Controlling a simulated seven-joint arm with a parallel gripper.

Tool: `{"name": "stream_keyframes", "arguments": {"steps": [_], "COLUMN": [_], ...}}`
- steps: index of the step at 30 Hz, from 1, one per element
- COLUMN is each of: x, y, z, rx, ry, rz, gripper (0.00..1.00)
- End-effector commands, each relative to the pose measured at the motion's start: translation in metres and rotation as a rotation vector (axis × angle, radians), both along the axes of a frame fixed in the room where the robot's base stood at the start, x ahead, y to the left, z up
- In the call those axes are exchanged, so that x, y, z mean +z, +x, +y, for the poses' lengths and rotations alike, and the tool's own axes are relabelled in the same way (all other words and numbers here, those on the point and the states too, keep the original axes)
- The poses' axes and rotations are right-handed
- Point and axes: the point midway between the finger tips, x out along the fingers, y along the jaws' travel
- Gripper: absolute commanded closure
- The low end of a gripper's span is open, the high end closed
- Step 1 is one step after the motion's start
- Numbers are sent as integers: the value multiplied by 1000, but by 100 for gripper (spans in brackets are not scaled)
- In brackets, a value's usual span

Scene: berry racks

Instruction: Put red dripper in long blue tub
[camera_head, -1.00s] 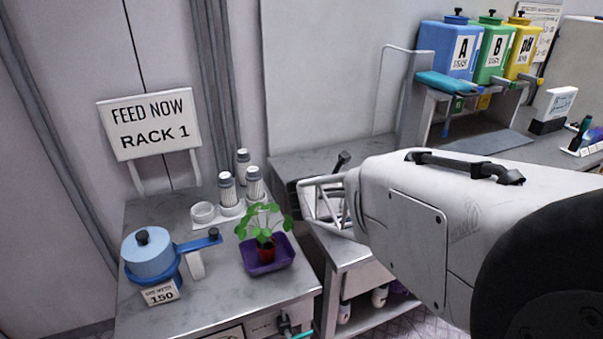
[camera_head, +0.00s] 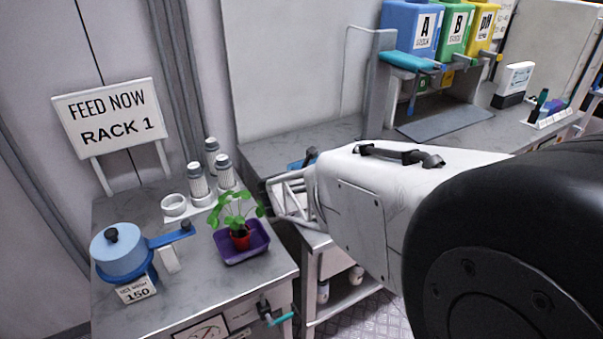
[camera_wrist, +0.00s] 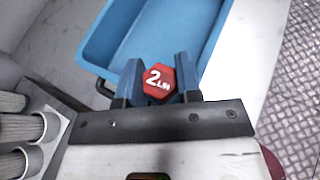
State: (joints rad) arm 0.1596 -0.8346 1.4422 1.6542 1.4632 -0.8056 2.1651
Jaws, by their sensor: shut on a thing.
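The red dripper (camera_wrist: 158,83) is a small hexagonal piece with a white "2 L/H" mark on its face. My gripper (camera_wrist: 156,88) is shut on it, with blue-grey fingers on both sides in the wrist view. The long blue tub (camera_wrist: 158,32) lies beyond and below the fingers, its inside open to view and its far end cut off by the frame. The dripper overlaps the tub's near part in the picture; the height between them is hard to tell. In the head view my arm hides the dripper and most of that area.
A plant in a red pot stands in a purple tray (camera_head: 236,259) on the left bench, beside a blue lidded pot (camera_head: 122,254) and white bottles (camera_head: 199,180). Blue, green and yellow tanks (camera_head: 413,24) stand at the back right. Grey bench top (camera_head: 285,148) lies behind my gripper.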

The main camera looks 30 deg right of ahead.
Motion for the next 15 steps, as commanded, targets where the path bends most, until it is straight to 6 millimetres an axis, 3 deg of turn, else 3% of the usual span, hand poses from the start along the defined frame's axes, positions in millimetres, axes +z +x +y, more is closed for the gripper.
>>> {"name": "stream_keyframes", "arguments": {"steps": [9,10,15], "x": [-5,-5,-5], "y": [0,0,0], "z": [0,0,0], "rx": [0,0,0], "ry": [0,0,0], "rz": [0,0,0], "gripper": [90,67,43]}}
